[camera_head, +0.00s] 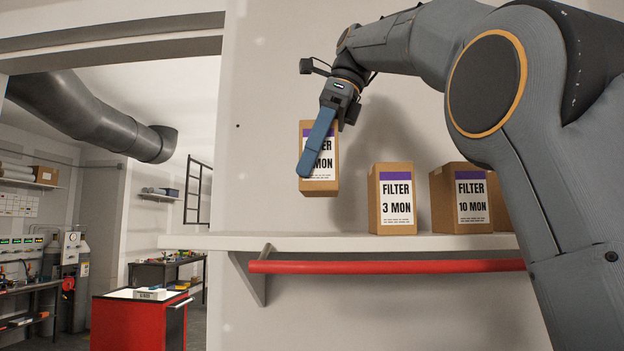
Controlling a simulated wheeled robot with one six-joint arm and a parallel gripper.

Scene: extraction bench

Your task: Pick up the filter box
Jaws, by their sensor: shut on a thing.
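My gripper (321,140) is in the upper middle of the head view, pointing down with blue fingers. It is shut on a brown cardboard filter box (327,184) with a purple band and a white label. The visible lettering ends in "FILTER" and "MON"; the finger covers the number. The held box is upright and hangs above the left part of the shelf, apart from it. A second box (391,212), labelled "FILTER 3 MON", stands on the shelf to its right. A third box (459,200), labelled "FILTER 10 MON", stands farther right.
Another box (500,205) is partly hidden behind my arm. The shelf's left part is clear. A red cabinet (130,322) stands at lower left.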

